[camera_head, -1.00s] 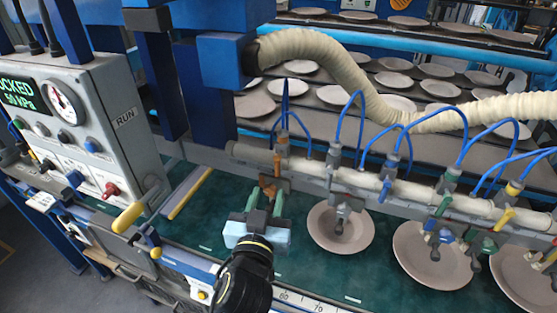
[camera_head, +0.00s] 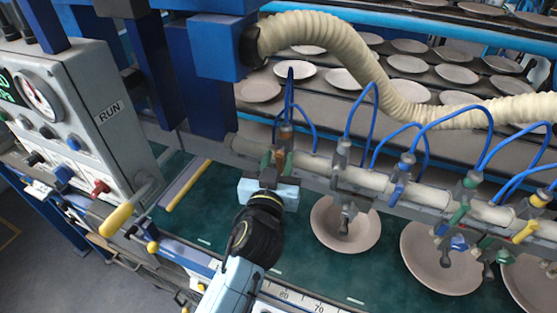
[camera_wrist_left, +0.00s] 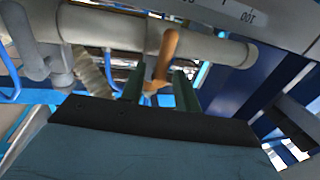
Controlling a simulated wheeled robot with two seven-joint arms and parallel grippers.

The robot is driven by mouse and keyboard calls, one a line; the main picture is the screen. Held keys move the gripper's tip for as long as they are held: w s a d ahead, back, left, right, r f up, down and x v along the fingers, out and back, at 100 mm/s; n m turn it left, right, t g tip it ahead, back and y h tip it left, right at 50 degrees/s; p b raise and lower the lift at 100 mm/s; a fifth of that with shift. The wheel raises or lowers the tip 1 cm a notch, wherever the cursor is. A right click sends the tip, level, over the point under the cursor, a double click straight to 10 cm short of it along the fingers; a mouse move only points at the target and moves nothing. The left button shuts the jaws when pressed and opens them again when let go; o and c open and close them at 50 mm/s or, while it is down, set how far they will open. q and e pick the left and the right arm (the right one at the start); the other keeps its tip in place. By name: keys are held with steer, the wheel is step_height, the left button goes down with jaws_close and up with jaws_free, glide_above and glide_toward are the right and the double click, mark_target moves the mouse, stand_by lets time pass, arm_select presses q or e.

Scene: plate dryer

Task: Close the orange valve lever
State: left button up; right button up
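The orange valve lever (camera_wrist_left: 167,52) shows in the left wrist view in front of the pale pipe, with its orange base (camera_wrist_left: 156,87) between my green fingertips. In the head view its orange part (camera_head: 286,133) shows at the left end of the pipe, partly hidden by my gripper. My left gripper (camera_head: 277,163) has a light blue body and two green fingers, one on each side of the lever. In the left wrist view the fingers (camera_wrist_left: 160,88) are apart, with gaps beside the orange part. My right gripper is not in view.
The pale pipe (camera_head: 365,179) runs rightward with more valves and blue hoses. Plates (camera_head: 345,232) sit below it on the green surface. A grey control box (camera_head: 75,110) and yellow handle (camera_head: 116,219) stand left. A ribbed hose (camera_head: 340,50) arches above.

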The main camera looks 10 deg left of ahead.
arm_select(q)
jaws_close()
steer(key=shift+f, duration=0.1)
steer(key=m+b, duration=0.1)
steer(key=m, duration=0.2)
steer(key=shift+a+t+b, duration=0.1)
steer(key=shift+t+b, duration=0.2)
steer(key=shift+b, duration=0.05)
steer(key=m, duration=0.2)
steer(key=m+b, duration=0.1)
steer(key=m, duration=0.2)
steer(key=shift+w+a+t+h, duration=0.1)
steer(key=shift+a+t+h, duration=0.05)
steer(key=shift+t+h, duration=0.2)
steer(key=m+h, duration=0.1)
steer(key=m, duration=0.4)
steer(key=shift+a+t, duration=0.15)
steer(key=shift+t, duration=0.1)
steer(key=m, duration=0.2)
steer(key=m+h, duration=0.1)
steer(key=m, duration=0.1)
steer(key=m+h, duration=0.1)
steer(key=m, duration=0.2)
steer(key=shift+a+r+p, duration=0.1)
steer(key=shift+r+p, duration=0.25)
